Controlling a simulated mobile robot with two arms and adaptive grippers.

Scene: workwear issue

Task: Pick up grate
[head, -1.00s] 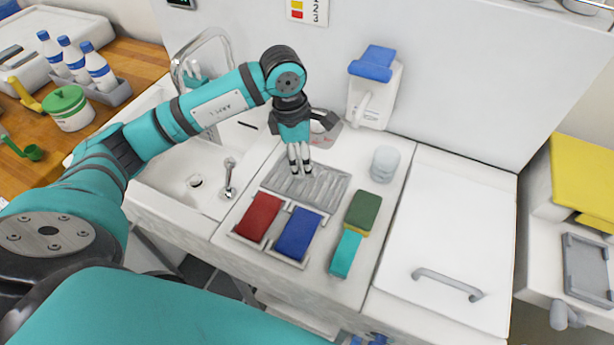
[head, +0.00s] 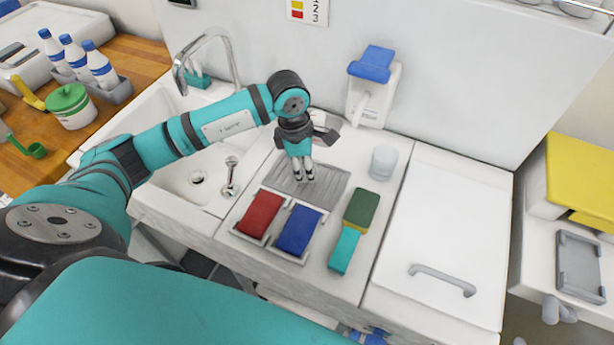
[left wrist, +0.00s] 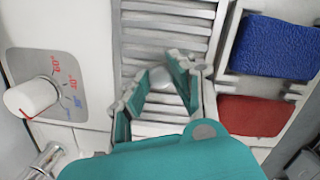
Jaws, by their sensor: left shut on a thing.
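The grate (head: 328,186) is a grey slatted panel lying in the counter behind the red and blue pads. In the left wrist view the grate (left wrist: 165,45) runs up the middle, with pale slats. My left gripper (head: 304,180) points down at the grate from above. In the left wrist view its teal fingers (left wrist: 164,86) are shut on a small pale part at the grate, half hidden between them. I cannot see whether the grate is lifted at all. My right gripper is not in view.
A red pad (head: 260,213) and a blue pad (head: 299,230) lie in front of the grate. A sink (head: 185,170) with a tap is left. A dial (left wrist: 35,98) is beside the grate.

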